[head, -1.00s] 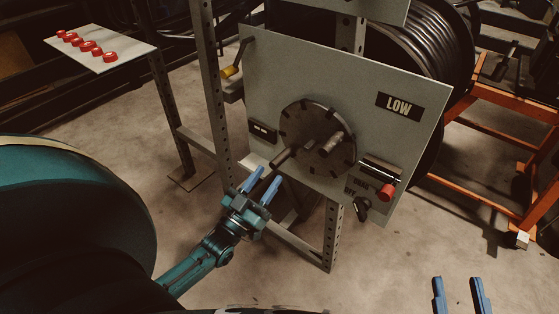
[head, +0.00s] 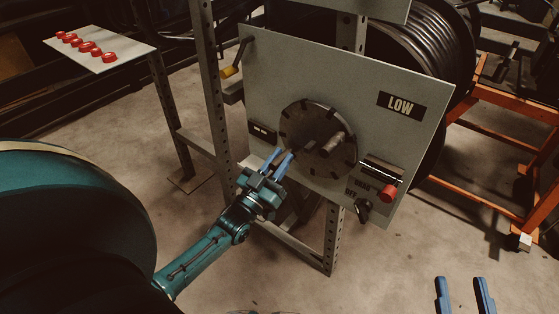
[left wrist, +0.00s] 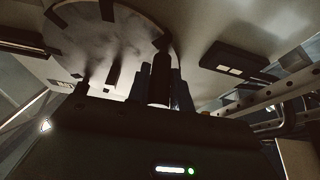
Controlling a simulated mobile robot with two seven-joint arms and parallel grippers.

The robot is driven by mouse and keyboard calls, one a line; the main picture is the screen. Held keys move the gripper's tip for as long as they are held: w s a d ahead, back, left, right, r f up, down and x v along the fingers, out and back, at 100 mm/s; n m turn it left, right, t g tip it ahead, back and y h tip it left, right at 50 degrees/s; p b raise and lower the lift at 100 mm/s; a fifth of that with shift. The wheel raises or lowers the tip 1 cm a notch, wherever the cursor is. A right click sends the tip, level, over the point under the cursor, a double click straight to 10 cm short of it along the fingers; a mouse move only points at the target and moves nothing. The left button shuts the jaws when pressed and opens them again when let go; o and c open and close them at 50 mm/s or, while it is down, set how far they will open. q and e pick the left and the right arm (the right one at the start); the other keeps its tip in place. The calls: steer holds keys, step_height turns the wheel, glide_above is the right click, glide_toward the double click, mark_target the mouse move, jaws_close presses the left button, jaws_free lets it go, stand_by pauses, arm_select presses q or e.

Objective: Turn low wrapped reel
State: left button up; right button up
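The low reel's panel (head: 350,90) carries a LOW label (head: 401,104) and a round, notched disc (head: 318,142). A handle peg (head: 302,150) sticks out from the disc's left side, beside a central stub (head: 334,144). My left gripper (head: 281,158) is at the peg, its blue fingers closed in on either side. In the left wrist view the dark peg (left wrist: 160,80) stands between the fingers, which look flush against it; exact contact is hard to see. My right gripper (head: 464,284) is open and empty at the lower right.
A red knob (head: 388,192) and a black lever (head: 362,211) sit at the panel's lower right. Steel posts (head: 208,80) stand left of it. A black wrapped reel (head: 440,45) is behind it. An orange frame (head: 500,150) stands at right.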

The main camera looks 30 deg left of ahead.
arm_select(q)
jaws_close()
